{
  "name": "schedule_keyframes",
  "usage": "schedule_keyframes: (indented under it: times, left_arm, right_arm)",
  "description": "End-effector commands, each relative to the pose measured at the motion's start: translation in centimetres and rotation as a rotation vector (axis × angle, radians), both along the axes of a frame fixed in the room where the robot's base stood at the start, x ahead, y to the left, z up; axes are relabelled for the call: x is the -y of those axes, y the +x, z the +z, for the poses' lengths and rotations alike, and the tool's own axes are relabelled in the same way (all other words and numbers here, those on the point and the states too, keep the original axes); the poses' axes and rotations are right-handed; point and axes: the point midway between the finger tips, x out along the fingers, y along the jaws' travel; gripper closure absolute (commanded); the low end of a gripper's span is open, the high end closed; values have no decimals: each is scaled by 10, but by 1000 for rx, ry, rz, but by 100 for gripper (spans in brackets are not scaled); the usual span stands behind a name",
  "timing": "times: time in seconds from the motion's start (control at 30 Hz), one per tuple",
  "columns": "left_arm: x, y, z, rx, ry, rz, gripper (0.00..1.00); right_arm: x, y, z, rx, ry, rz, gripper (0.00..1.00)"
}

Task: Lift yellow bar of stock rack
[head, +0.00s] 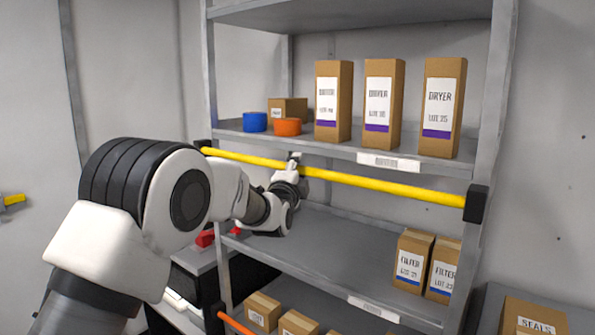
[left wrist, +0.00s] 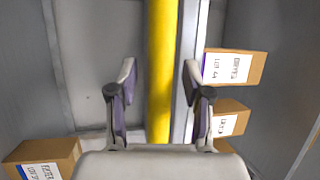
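The yellow bar (head: 390,188) runs across the front of the stock rack (head: 487,100), just below the shelf with the tall boxes. Its right end sits at a black bracket (head: 476,203) and its left end at another dark bracket (head: 203,146). My left gripper (head: 290,172) is at the bar, left of its middle. In the left wrist view the left gripper (left wrist: 159,78) is open, with the yellow bar (left wrist: 161,60) between its two fingers and gaps on both sides. How deep the bar lies between the fingers is hard to tell. My right gripper is not in view.
Tall dryer boxes (head: 384,105), a blue roll (head: 255,122) and an orange roll (head: 287,127) stand on the shelf above the bar. Filter boxes (head: 411,262) stand on the shelf below, whose middle is clear. A seals box (head: 533,318) is at the lower right.

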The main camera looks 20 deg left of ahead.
Motion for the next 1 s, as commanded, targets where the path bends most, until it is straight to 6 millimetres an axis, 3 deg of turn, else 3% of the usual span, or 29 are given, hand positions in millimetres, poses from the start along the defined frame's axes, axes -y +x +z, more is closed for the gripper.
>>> schedule_keyframes:
  times: [0.17, 0.27, 0.5, 0.7, 1.0]
  left_arm:
    - [1, -6, -2, -3, 0, 0, 50]
    - [1, -20, -4, -4, 1, 0, 50]
    - [4, -80, -15, -2, 1, 0, 50]
    - [5, -113, -21, -1, 0, 0, 50]
    - [5, -118, -23, -1, 0, 0, 50]
  right_arm:
    - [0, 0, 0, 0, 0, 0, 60]
    - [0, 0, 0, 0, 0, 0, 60]
    - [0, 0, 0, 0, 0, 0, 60]
    - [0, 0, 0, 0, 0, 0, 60]
    - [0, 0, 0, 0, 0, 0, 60]
